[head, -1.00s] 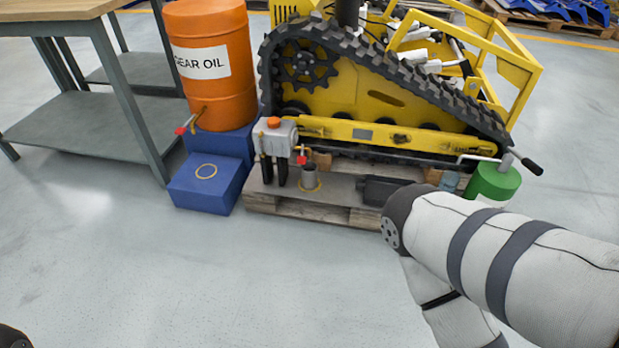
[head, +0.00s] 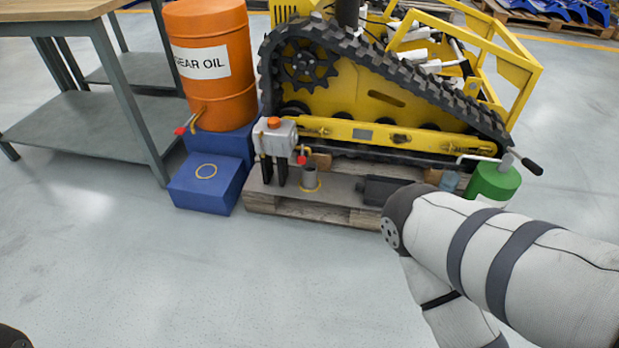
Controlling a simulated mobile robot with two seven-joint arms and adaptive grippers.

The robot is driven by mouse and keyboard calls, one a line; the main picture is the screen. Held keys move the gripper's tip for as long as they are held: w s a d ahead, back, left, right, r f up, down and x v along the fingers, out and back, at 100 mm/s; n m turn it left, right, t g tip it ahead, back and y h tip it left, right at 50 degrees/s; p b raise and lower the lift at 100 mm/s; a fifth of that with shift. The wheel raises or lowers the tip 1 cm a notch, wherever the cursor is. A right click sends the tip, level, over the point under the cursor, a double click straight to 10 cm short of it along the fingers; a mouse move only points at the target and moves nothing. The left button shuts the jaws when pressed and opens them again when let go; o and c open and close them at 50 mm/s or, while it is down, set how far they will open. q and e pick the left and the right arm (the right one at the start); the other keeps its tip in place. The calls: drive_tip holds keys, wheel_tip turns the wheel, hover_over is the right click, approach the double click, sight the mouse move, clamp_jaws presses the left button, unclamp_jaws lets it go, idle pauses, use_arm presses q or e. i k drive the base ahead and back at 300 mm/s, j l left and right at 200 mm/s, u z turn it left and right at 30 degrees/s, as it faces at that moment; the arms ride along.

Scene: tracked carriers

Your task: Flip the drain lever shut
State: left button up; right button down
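A small silver tank (head: 281,137) with an orange cap stands on dark legs at the left end of the pallet. Another red handle (head: 181,131) sits on the brass tap of the orange gear oil drum (head: 213,70). My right arm crosses the lower right, but its gripper is out of the picture. My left gripper is not in view.
A yellow tracked machine (head: 380,92) stands behind the wooden pallet (head: 312,209). A dark box (head: 384,190) lies on the pallet. A green can (head: 494,184) with a pump handle is at right. Blue steps (head: 207,186) and a workbench (head: 120,96) are left. The front floor is clear.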

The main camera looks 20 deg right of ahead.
sight(300, 160)
drive_tip(key=i+l+u, duration=0.1)
drive_tip(key=l, duration=0.2)
drive_tip(key=i+l+u, duration=0.1)
drive_tip(key=l, duration=0.25)
drive_tip(key=i+l+u, duration=0.1)
drive_tip(key=i+l, duration=0.15)
drive_tip(key=i+l+u, duration=0.1)
drive_tip(key=l, duration=0.35)
drive_tip(key=i+l+u, duration=0.1)
drive_tip(key=l, duration=0.25)
drive_tip(key=i+l+u, duration=0.1)
drive_tip(key=l, duration=0.3)
drive_tip(key=i, duration=0.05)
